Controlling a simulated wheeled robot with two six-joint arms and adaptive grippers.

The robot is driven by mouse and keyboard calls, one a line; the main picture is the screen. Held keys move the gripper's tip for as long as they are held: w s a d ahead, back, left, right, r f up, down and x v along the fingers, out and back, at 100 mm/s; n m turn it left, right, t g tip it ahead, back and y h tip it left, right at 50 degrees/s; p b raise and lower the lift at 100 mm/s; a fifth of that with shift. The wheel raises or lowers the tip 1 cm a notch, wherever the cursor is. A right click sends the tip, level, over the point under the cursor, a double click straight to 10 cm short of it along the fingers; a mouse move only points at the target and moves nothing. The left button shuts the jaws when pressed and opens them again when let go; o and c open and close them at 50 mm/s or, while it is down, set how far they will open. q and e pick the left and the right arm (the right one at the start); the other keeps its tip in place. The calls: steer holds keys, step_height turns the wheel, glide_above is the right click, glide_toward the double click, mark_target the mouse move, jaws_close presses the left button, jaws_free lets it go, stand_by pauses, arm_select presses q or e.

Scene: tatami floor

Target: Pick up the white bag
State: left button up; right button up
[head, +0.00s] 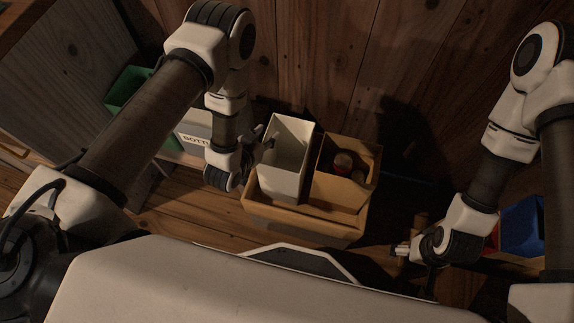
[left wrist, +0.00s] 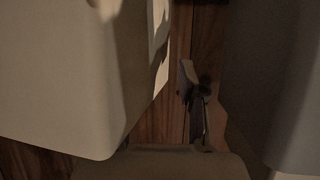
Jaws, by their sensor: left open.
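The white bag (head: 284,178) stands upright and open-topped in the left part of a tan box (head: 300,222). My left gripper (head: 262,140) is open at the bag's upper left edge. The head view does not show clearly whether a finger touches the bag. In the left wrist view a dark finger (left wrist: 192,90) shows beside a large pale surface at the left, which looks like the bag (left wrist: 70,80). My right gripper (head: 402,250) is low at the right, away from the bag; its jaws are too small to read.
A brown bag (head: 333,194) with round items inside stands right of the white bag, in the same box. A pale labelled bin (head: 192,140) and a green bin (head: 122,88) stand at the left. A blue bin (head: 522,228) is at the right. Wooden wall behind.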

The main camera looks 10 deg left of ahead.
arm_select(q)
steer(key=shift+w+f, duration=0.1)
steer(key=shift+w, duration=0.15)
jaws_close()
